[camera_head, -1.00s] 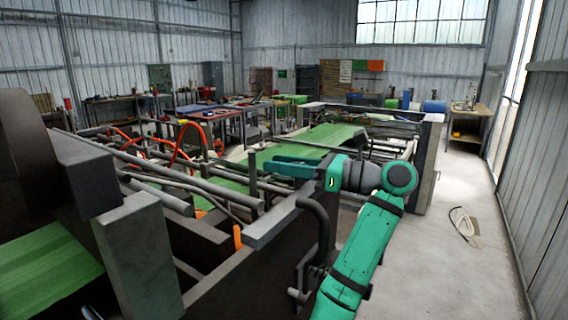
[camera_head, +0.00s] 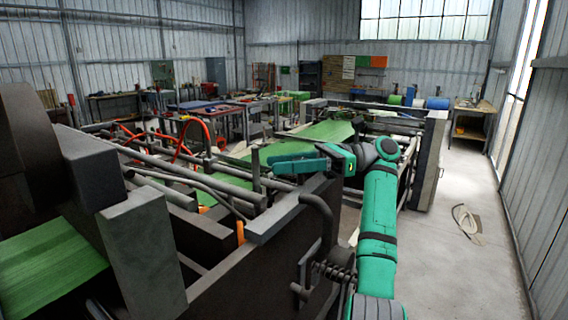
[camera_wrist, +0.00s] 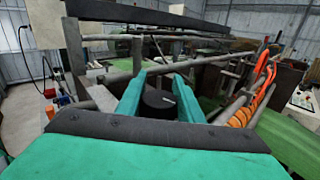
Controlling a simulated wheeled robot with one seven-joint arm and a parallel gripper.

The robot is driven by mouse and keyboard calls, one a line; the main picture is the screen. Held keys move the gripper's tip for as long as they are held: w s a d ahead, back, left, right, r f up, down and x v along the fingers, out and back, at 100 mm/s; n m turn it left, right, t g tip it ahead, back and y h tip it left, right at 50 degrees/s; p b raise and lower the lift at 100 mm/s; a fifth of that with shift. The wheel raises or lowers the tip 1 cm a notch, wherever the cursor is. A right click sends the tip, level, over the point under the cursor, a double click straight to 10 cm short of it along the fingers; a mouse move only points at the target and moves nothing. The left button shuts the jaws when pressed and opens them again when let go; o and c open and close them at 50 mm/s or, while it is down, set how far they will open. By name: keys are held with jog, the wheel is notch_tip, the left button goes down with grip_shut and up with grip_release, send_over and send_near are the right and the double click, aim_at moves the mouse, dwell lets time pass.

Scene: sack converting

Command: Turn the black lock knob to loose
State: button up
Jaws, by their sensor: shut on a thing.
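The black lock knob (camera_wrist: 160,103) shows in the wrist view as a round dark cap with a short white mark on its top. It sits between the two green fingers of my gripper (camera_wrist: 160,88), which are shut on its sides. In the head view my gripper (camera_head: 275,163) reaches left over the machine's near side rail, and the knob cannot be made out there. The knob's lower part and its base are hidden by my gripper's body.
Grey bars and rollers (camera_head: 190,178) of the machine run close beside my gripper. A green sheet (camera_head: 325,132) lies beyond. Orange hoses (camera_wrist: 252,100) rise at right in the wrist view.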

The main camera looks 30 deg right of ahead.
jog(key=shift+s+n+g, duration=0.1)
jog(key=shift+n+g, duration=0.2)
jog(key=shift+g, duration=0.1)
dwell(0.3)
jog(key=o, duration=1.1)
jog(key=shift+c, duration=0.2)
jog(key=shift+w, duration=0.2)
